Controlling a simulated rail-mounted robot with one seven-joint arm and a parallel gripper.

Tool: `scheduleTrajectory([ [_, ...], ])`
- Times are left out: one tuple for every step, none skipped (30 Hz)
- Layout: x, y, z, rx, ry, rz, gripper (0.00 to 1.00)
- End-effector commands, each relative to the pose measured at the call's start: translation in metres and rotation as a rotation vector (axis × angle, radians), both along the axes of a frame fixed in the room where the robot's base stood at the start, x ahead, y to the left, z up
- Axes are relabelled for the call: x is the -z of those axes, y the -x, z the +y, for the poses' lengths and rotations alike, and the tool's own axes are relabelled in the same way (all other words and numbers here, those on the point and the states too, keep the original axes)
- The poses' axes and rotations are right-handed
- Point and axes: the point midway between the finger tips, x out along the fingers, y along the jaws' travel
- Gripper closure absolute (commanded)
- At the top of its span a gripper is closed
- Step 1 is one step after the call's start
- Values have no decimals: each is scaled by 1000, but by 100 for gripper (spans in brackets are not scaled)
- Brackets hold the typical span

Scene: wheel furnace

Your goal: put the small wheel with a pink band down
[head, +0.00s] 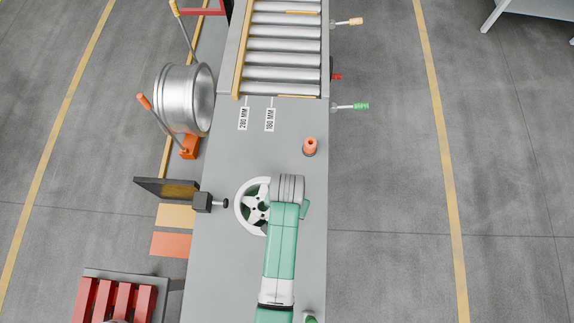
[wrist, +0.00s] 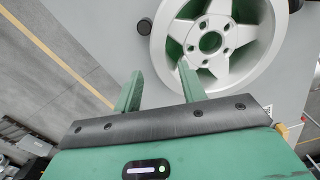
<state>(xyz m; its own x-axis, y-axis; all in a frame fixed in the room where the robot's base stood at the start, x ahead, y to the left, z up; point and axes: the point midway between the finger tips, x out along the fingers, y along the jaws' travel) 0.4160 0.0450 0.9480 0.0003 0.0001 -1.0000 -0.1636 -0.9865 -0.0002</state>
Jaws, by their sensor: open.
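A small silver-white spoked wheel (head: 242,207) lies flat on the grey table under the end of my arm, which covers its right part. In the wrist view the wheel (wrist: 216,23) fills the upper right, its spokes and bolt holes facing the camera. No pink band shows in either view. My gripper (wrist: 159,76) is open. One finger overlaps the wheel's lower left rim in the picture, and the other is outside the rim to the left. I cannot tell whether either finger touches it. In the head view the fingers are hidden by my arm.
A dark clamp-like block (head: 203,202) with a knob stands just left of the wheel. An orange-topped post (head: 310,147) stands up the table. A roller conveyor (head: 284,50) is at the far end. A large metal wheel (head: 184,98) stands beyond the left edge.

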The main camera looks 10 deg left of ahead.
Motion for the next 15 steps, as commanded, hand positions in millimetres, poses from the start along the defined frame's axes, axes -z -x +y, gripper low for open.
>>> scheduleTrajectory([
  [-14, -1, 0, 0, 0, -4, 59],
  [-21, -1, 0, 0, 0, -4, 59],
  [-30, -1, 0, 0, 0, -3, 59],
  [-36, 0, 0, 0, 0, -3, 59],
  [-41, -1, 0, 0, 0, -3, 59],
  [-47, -1, 0, 0, -1, -2, 59],
  [-50, -1, 0, 0, 0, -2, 59],
  [-54, -1, 0, 0, -1, -2, 59],
  [-57, 0, 0, 0, 0, -1, 59],
  [-58, 0, 0, 0, 0, 0, 59],
  [-60, 0, 0, 0, 0, 0, 59],
  [-61, 0, 0, 0, 0, 0, 59],
  [-61, 0, 0, 0, 0, 0, 59],
  [-61, 0, 0, 0, 0, 0, 59],
  [-61, 0, 0, 0, 0, 0, 59],
])
